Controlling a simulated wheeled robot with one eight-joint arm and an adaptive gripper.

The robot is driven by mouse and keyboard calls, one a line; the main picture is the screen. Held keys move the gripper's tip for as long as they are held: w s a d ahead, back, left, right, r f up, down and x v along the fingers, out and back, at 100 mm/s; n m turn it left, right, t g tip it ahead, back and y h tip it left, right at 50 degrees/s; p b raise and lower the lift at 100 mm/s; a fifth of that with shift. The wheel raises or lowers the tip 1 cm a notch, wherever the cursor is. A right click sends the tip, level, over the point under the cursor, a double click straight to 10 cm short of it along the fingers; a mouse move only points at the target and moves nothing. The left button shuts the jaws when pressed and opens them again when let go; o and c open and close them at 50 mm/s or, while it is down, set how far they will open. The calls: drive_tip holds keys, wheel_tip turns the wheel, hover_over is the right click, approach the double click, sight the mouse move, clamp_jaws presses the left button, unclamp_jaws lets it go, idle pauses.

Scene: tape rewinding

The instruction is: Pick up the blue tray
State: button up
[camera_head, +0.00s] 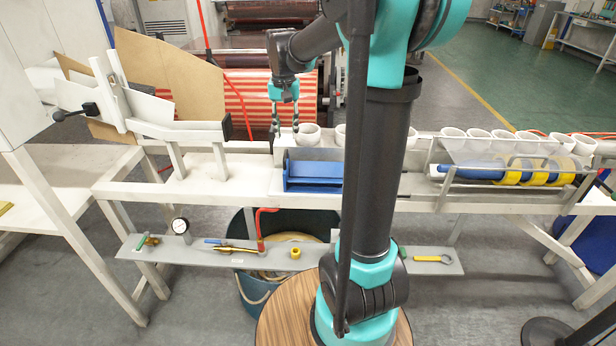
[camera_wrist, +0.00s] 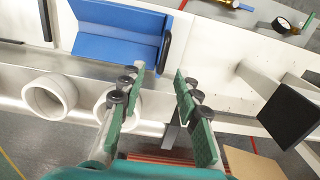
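The blue tray (camera_head: 312,177) sits on the white bench in the middle of the head view, partly hidden behind my arm on its right. It also shows in the upper left of the wrist view (camera_wrist: 112,45), with a dark handle-like piece at its right end. My gripper (camera_head: 284,131) hangs above and behind the tray's left end, apart from it. In the wrist view my gripper (camera_wrist: 160,92) has its two green-padded fingers spread, with nothing between them. The tray lies just beyond the fingertips, toward the upper left.
White rolls (camera_head: 308,134) stand along the bench's back edge. A blue roller with yellow tape rings (camera_head: 510,178) lies at the right. A white stand with brown boards (camera_head: 180,85) rises at the left.

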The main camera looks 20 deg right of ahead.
sight(286, 169)
drive_tip(key=f, duration=1.5)
drive_tip(key=shift+a, duration=0.3)
drive_tip(key=shift+c, duration=0.6)
clamp_jaws()
